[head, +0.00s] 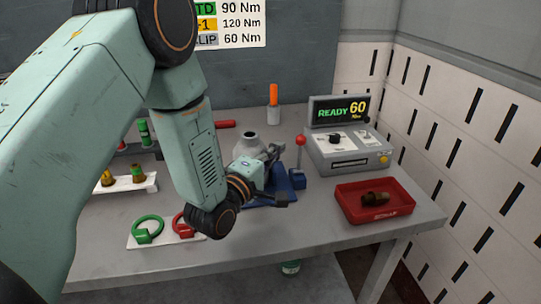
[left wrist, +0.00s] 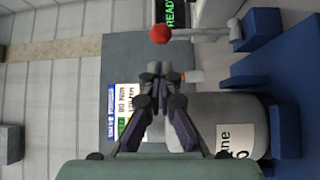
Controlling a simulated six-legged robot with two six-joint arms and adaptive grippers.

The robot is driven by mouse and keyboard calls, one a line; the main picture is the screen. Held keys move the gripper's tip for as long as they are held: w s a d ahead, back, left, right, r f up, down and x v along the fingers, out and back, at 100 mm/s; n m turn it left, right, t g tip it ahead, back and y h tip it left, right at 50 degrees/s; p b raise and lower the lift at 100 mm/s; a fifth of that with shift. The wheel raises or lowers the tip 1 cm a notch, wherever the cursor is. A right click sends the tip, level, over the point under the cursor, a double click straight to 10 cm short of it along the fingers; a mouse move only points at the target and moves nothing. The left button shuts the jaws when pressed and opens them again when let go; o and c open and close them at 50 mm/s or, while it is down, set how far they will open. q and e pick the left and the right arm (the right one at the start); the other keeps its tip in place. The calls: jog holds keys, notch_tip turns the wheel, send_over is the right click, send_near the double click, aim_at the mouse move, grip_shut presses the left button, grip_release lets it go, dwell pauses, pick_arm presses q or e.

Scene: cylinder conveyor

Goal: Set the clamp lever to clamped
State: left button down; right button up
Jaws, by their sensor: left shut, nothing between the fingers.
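The clamp lever (head: 299,155) stands about upright, with a red ball (head: 300,140) on top and a blue clamp block (head: 297,179) at its foot. A grey cylindrical body (head: 249,145) stands by the blue base. In the left wrist view the red ball (left wrist: 160,34) and rod (left wrist: 200,35) lie just beyond my fingertips. My left gripper (head: 275,152) is shut and empty, close to the left of the lever, with a gap in view. It also shows in the left wrist view (left wrist: 160,72). My forearm hides part of the bench. My right gripper is not seen.
A grey controller (head: 345,150) with a "READY 60" display (head: 340,110) stands right of the lever. A red tray (head: 350,205) holds a brown part. An orange-handled tool (head: 273,95) stands behind.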

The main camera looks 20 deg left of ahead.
aim_at(300, 155)
pick_arm(q)
jog(key=w, duration=0.3)
jog(key=w+d, duration=0.1)
jog(key=w, duration=0.1)
jog(key=shift+w+r, duration=0.15)
jog(key=shift+d, duration=0.1)
